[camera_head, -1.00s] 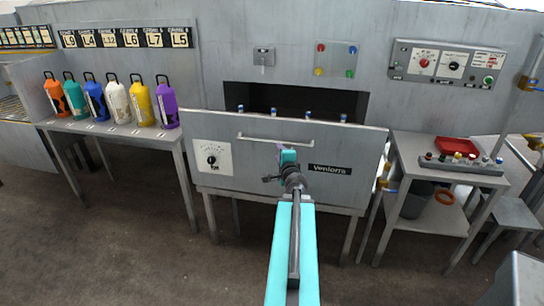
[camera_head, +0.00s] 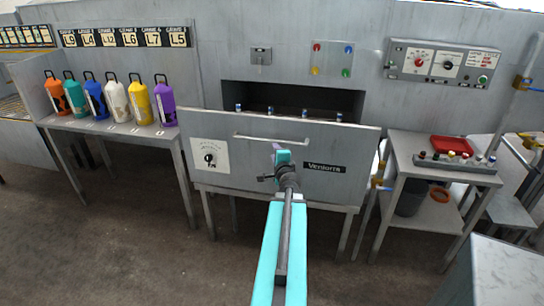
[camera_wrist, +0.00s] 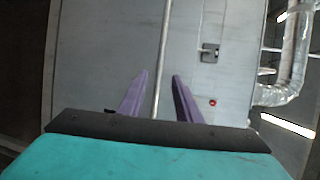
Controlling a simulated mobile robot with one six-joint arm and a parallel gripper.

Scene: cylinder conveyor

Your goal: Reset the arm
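My teal arm reaches forward from the bottom of the head view. My gripper (camera_head: 277,151) is at its far end, in front of the grey hinged panel (camera_head: 225,131) of the machine. In the wrist view, the two purple fingers of my gripper (camera_wrist: 157,92) stand apart with nothing between them that they hold. The panel's long bar handle (camera_head: 262,139) shows just above the gripper in the head view. A grey pole or bar (camera_wrist: 163,60) shows behind the fingers in the wrist view; I cannot tell whether it is that handle.
Several coloured cylinders (camera_head: 94,98) stand on the left table (camera_head: 160,134). Small blue-topped items (camera_head: 304,113) show in the machine's dark opening (camera_head: 330,98). Grey floor lies in front.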

